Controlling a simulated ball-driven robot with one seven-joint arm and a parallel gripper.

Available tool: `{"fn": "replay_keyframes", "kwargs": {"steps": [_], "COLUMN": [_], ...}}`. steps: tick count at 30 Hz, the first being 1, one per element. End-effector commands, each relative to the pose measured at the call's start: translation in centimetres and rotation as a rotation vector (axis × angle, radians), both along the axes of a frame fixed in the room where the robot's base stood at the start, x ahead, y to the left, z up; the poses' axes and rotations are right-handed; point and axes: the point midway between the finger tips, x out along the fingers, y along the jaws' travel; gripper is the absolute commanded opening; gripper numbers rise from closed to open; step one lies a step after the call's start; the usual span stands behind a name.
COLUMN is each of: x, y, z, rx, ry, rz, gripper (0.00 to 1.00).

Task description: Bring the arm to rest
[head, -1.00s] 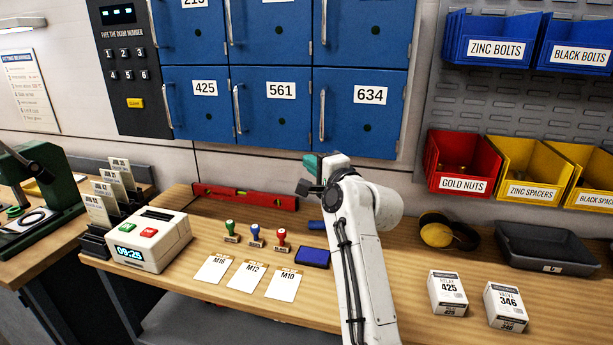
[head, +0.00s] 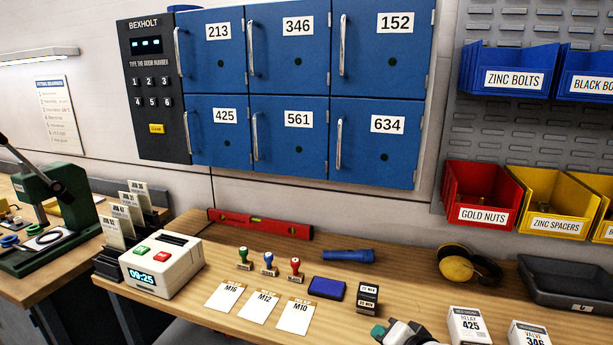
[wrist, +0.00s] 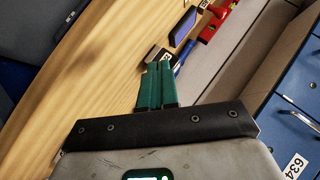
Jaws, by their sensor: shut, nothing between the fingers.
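My gripper (head: 379,331) shows at the bottom edge of the head view, low over the front of the wooden bench (head: 215,262). Only its teal fingertips and part of the wrist show there; the rest of my arm is out of frame. In the wrist view the two green fingers of my gripper (wrist: 157,82) lie side by side, shut and empty. They point toward a small black and white block (wrist: 158,55) on the bench. In the head view that block (head: 367,297) stands a little behind and left of my gripper.
A blue ink pad (head: 327,289), several stamps, cards and a time clock (head: 162,264) are to the left. Blue lockers (head: 290,150) hang behind; a dark tray (head: 566,283) is at right.

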Motion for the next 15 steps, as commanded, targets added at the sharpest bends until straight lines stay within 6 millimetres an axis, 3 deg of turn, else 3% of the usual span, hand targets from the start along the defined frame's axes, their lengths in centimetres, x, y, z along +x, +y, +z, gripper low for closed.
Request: {"fn": "replay_keyframes", "kwargs": {"steps": [1, 6, 12, 15], "x": [-2.6, -11.6, -23.8, -29.7], "y": [-1.6, -5.7, -9.5, -10.7], "z": [-2.6, -9.0, -14.1, -15.4], "rx": [-0.073, -0.296, -0.499, -0.566], "ry": [0.054, 0.228, 0.456, 0.563], "rz": [0.015, 0.107, 0.26, 0.347], "gripper": [0.0, 0.0, 0.0, 0.0]}}
